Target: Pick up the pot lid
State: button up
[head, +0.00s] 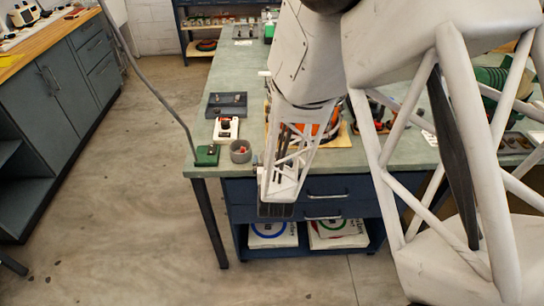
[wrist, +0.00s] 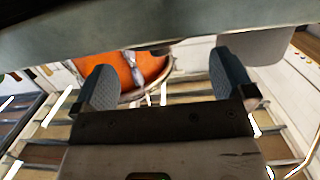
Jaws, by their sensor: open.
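I cannot make out a pot lid for certain in either view. My gripper (head: 276,210) hangs in front of the bench's near edge, by the blue drawers, in the head view. In the wrist view my gripper (wrist: 168,82) shows two grey fingers spread wide, with nothing held between them. An orange round thing with a pale rim (wrist: 145,68) shows beyond the left finger, apart from it. An orange thing (head: 331,126) on the bench is partly hidden behind my arm in the head view.
The green bench top (head: 205,165) carries a dark tray (head: 226,104), a white box with a red and black top (head: 226,129), a grey cup (head: 240,151) and a green block with a bent pole (head: 207,155). A left counter (head: 30,55) stands across clear floor.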

jog(key=shift+w+f, duration=0.15)
jog(key=shift+w, duration=1.05)
jog(key=shift+w+f, duration=0.1)
jog(key=shift+w, duration=1.1)
jog(key=shift+c, duration=0.3)
jog(key=c, duration=0.9)
jog(key=shift+r, duration=0.15)
jog(key=shift+r, duration=1)
jog(key=shift+s+d+r, duration=0.1)
jog(key=shift+s+r, duration=0.3)
jog(key=shift+r, duration=0.25)
jog(key=s+d, duration=0.1)
jog(key=s, duration=0.4)
jog(key=s+d+r, duration=0.1)
jog(key=s, duration=0.4)
jog(key=s+d, duration=0.1)
jog(key=s, duration=0.4)
jog(key=shift+d+r, duration=0.15)
jog(key=shift+r, duration=0.05)
